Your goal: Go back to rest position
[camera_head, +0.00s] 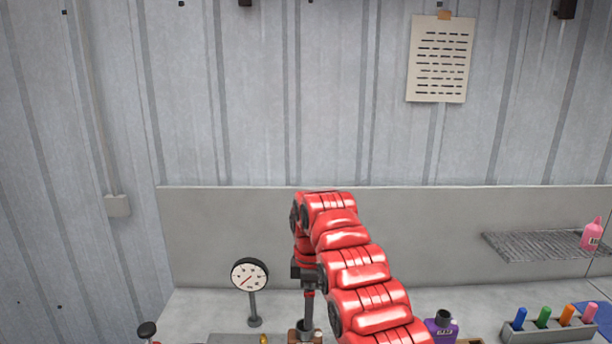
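My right arm, red and segmented, comes in from the bottom right and bends down near the middle. Its gripper (309,288) points down at the low middle, above a small metal and brown fixture (305,334) cut off by the bottom edge. A thin dark shaft with a red part shows below the wrist. I cannot tell whether it is part of the gripper or a held thing, nor whether the fingers are open or shut. My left gripper is not in view.
A dial gauge (249,276) stands on the grey bench left of my arm. A purple bottle (441,328) and a rack of coloured markers (550,330) stand to the right. A wire shelf (535,246) holds a pink bottle (592,235). A paper sheet (440,60) hangs on the wall.

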